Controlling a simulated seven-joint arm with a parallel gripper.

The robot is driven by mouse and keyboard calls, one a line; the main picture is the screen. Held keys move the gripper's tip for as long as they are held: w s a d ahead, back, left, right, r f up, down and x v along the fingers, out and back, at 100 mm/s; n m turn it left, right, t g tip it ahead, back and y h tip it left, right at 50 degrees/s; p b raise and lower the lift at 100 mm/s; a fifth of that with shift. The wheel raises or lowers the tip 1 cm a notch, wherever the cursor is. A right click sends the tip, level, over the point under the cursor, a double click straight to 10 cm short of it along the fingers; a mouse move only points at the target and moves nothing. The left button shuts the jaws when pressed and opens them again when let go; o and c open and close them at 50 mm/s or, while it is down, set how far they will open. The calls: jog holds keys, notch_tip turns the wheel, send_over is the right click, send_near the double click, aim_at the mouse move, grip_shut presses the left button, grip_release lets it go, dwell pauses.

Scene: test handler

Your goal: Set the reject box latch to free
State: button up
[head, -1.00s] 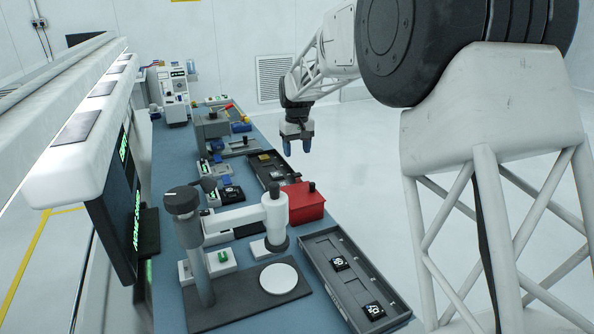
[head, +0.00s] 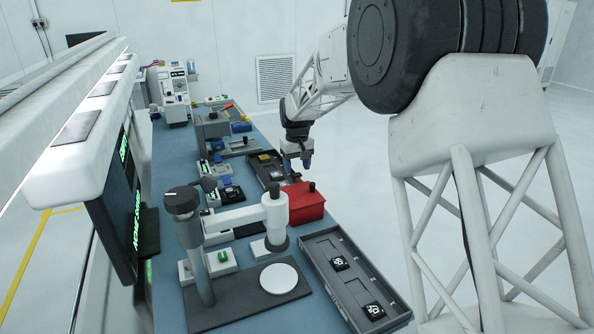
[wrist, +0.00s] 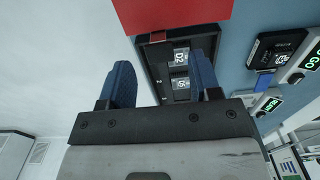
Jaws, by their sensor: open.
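The red reject box (head: 303,203) stands at the right edge of the blue bench in the head view, with a small dark knob (head: 312,187) on top. I cannot tell the latch setting. My gripper (head: 298,164) is open and empty, just behind and above the box, apart from it. In the wrist view, part of the red box (wrist: 172,12) shows at the top, beyond the two spread blue fingers (wrist: 161,65). The knob is not visible there.
A dark tray (wrist: 180,60) with labelled chips lies beyond the fingers in the wrist view. A second tray (head: 350,262) is in front of the box. A grey stand with a jointed arm (head: 240,215) is left of the box. Open floor lies right of the bench.

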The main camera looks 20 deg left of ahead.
jog(key=shift+f, duration=0.9)
jog(key=shift+c, duration=0.4)
jog(key=c, duration=0.8)
jog(key=shift+c, duration=0.2)
jog(key=shift+d, duration=0.1)
jog(key=w+d+g+y, duration=0.1)
jog(key=w+d+f+g+y, duration=0.1)
jog(key=g+y, duration=0.1)
jog(key=w+d+g+y, duration=0.1)
jog(key=g+y, duration=0.1)
jog(key=shift+w+d+f, duration=0.2)
jog(key=shift+w+f, duration=0.05)
jog(key=shift+f, duration=0.05)
jog(key=shift+w+d+f+g+y, duration=0.1)
jog(key=shift+f+g+y, duration=0.1)
jog(key=shift+g+y, duration=0.1)
